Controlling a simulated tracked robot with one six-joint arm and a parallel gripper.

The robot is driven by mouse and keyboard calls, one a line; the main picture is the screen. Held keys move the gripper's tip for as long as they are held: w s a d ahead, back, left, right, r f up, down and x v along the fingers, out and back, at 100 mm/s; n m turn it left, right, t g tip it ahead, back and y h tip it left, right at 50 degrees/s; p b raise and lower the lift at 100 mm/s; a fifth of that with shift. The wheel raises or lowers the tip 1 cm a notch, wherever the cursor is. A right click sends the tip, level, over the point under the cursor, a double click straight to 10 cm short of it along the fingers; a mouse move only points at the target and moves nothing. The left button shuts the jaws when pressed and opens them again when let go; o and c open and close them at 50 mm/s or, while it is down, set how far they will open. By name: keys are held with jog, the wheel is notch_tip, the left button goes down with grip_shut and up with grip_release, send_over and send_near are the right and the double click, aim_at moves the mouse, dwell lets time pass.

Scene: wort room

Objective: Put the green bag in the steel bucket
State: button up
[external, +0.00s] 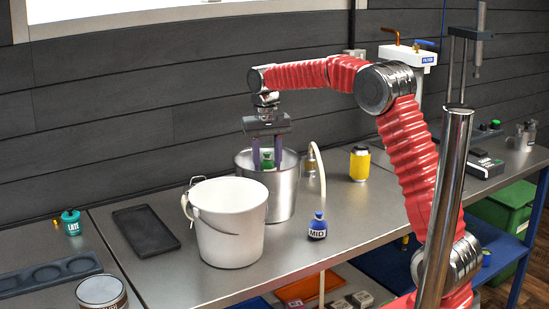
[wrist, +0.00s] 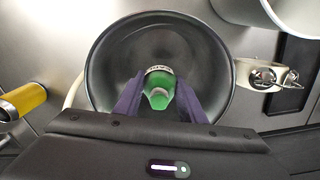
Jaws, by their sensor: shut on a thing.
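The green bag (external: 267,160) is between the purple fingers of my gripper (external: 267,158), which is shut on it. In the wrist view the green bag (wrist: 158,92) shows between the fingertips (wrist: 158,100), with the inside of the steel bucket behind it. The steel bucket (external: 283,195) stands on the bench behind the white bucket. Its dark round interior (wrist: 120,55) surrounds the bag in the wrist view. The fingertips and bag are at the bucket's mouth; how deep they are, and whether the bag touches the bottom, I cannot tell.
A white bucket (external: 228,230) stands directly in front of the steel bucket. A blue MID bag (external: 318,226) and a yellow can (external: 360,164) are to the right. A teal LATE bag (external: 71,221) and a dark tray (external: 146,231) are to the left. A pale hose (external: 320,170) arches beside the bucket.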

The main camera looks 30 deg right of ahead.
jog(key=shift+f, duration=0.3)
jog(key=shift+f, duration=3.1)
jog(key=shift+f, duration=0.1)
jog(key=shift+f, duration=1.8)
jog(key=o, duration=1.1)
jog(key=shift+r, duration=0.1)
